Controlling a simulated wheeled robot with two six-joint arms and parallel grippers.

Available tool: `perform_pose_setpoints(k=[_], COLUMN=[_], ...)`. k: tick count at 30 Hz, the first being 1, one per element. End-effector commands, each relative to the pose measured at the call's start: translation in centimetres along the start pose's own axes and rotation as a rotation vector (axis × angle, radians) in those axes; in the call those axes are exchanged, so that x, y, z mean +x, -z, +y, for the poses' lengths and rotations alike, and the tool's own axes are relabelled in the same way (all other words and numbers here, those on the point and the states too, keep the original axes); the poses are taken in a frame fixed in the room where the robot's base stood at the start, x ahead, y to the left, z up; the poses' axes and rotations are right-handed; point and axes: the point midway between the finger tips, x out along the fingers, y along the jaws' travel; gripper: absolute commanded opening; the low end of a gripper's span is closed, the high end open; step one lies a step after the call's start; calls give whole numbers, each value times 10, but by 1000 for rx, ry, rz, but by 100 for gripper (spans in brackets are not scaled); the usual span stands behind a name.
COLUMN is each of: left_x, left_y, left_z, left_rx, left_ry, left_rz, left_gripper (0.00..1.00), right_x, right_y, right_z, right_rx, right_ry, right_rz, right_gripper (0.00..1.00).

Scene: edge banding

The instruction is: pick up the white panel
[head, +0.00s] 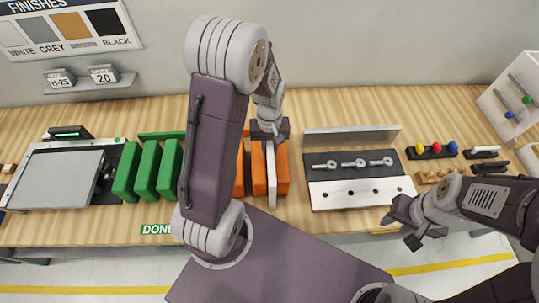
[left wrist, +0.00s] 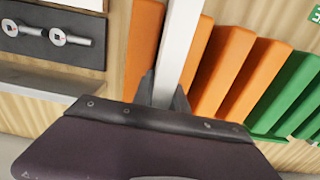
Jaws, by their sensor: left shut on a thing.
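The white panel (head: 271,172) stands on edge between orange dividers (head: 258,172) on the bench, in the middle of the head view. My left gripper (head: 269,138) is over its far end. In the left wrist view the panel (left wrist: 180,45) runs up between the two dark fingertips (left wrist: 163,92), and the gripper is shut on it. I cannot tell whether the panel's lower edge is clear of the rack. My right gripper (head: 401,229) is open and empty by the bench's front edge at the right.
Green dividers (head: 145,170) stand left of the orange ones, partly behind my left arm. A grey plate machine (head: 62,180) is at the far left. A fixture with several clamps (head: 360,190) stands to the right. Coloured knobs (head: 436,148) and small parts lie beyond it.

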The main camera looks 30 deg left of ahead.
Motion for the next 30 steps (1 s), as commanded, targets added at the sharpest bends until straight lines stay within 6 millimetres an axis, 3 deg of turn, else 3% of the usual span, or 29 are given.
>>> perform_pose_setpoints(k=[8, 24, 30], left_x=[-16, -128, -162], left_y=[2, 1, 1], left_z=[1, 1, 0], left_rx=[0, 0, 0], left_ry=[-3, -3, -2], left_rz=[6, 6, 4], left_gripper=[0, 0, 0], right_x=[1, 6, 7], right_y=[0, -1, -1], right_z=[0, 0, 0], right_rx=[0, 0, 0], right_ry=[0, 0, 0], right_rz=[0, 0, 0], right_gripper=[36, 36, 36])
